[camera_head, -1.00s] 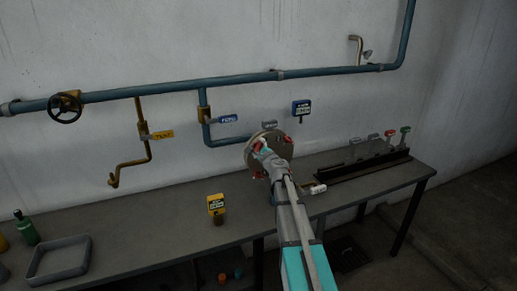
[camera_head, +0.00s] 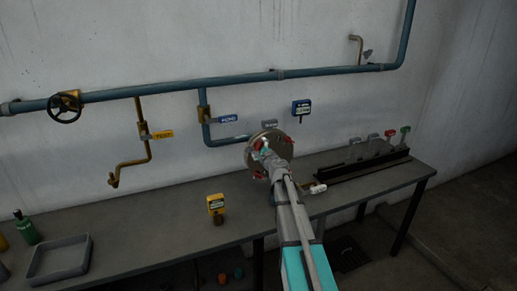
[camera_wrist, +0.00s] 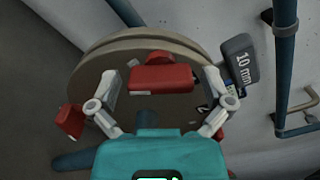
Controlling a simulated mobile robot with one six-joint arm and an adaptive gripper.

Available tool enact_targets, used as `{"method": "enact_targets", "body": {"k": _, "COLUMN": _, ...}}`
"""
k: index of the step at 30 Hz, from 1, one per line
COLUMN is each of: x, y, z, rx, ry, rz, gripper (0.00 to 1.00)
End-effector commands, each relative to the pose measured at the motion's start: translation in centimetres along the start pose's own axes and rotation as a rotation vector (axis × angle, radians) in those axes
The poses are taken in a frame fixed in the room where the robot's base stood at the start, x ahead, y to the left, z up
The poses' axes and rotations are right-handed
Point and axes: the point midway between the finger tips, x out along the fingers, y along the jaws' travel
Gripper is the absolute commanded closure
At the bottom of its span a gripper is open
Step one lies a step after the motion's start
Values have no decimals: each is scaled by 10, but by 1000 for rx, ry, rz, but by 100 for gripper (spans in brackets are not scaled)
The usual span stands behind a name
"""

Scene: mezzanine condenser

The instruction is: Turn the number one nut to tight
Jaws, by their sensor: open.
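A round flange (camera_head: 285,153) with red nuts stands above the back of the bench, at the end of the blue pipe. In the wrist view the flange (camera_wrist: 90,62) fills the middle, with one red nut (camera_wrist: 160,79) between my fingers and another (camera_wrist: 70,121) at its left edge. My gripper (camera_wrist: 161,88) is open, one finger on each side of the middle nut, with a gap showing on both sides. In the head view my gripper (camera_head: 264,150) covers part of the flange. I cannot read any number on the nuts.
A yellow device (camera_head: 216,203) and a grey tray (camera_head: 58,259) stand on the bench. A dark rack (camera_head: 365,165) lies at right.

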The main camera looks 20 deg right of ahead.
Motion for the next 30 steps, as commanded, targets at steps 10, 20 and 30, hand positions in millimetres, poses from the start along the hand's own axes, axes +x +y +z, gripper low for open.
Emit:
{"method": "enact_targets", "body": {"k": 10, "x": -27, "y": 0, "z": 0, "rx": 0, "ry": 1, "rz": -1, "gripper": 0}}
{"method": "enact_targets", "body": {"k": 20, "x": -80, "y": 1, "z": 1, "rx": 0, "ry": 1, "rz": 0, "gripper": 0}}
{"method": "enact_targets", "body": {"k": 30, "x": -116, "y": 1, "z": 1, "rx": 0, "ry": 0, "rz": 1, "gripper": 0}}
